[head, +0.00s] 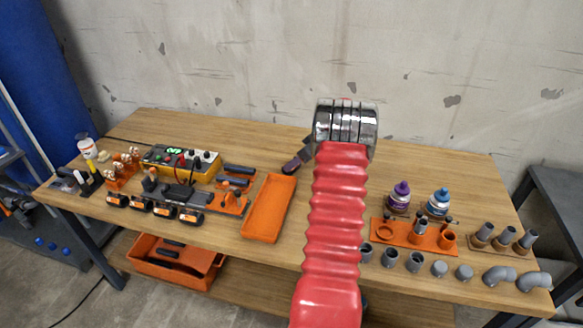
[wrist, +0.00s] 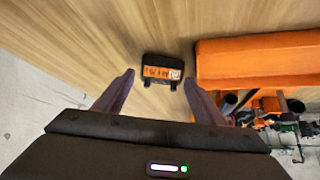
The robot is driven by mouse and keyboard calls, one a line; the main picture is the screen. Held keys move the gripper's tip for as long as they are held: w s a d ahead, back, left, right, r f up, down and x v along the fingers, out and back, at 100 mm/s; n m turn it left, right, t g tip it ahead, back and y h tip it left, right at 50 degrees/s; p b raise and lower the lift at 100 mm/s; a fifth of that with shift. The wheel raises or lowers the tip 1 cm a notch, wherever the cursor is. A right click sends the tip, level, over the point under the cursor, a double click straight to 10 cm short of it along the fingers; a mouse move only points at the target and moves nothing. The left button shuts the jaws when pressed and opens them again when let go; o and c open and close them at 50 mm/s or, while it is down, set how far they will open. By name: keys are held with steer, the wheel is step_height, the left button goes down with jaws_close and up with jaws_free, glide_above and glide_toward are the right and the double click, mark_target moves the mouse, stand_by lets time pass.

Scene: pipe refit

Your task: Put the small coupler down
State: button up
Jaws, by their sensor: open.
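My gripper (head: 297,163) is over the middle of the bench, partly hidden by my red arm in the head view. In the wrist view my gripper (wrist: 159,78) is open, its two dark fingers apart, with nothing held between them. Several short grey fittings stand along the front right edge of the bench, among them an open-ended one (head: 391,257) and a closed-looking one (head: 440,268). I cannot tell which piece is the small coupler; none shows near the fingers.
A black block with an orange label (wrist: 162,70) lies beyond the fingertips. An orange tray (head: 268,208) lies left of my arm and also shows in the wrist view (wrist: 260,60). An orange holder (head: 405,237) and two bottles stand at right. Bare wood surrounds the block.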

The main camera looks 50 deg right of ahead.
steer(key=x, duration=0.4)
steer(key=shift+w, duration=0.1)
stand_by(0.4)
steer(key=c, duration=0.9)
step_height(320, 180, up, 10)
steer(key=shift+f, duration=0.1)
stand_by(0.6)
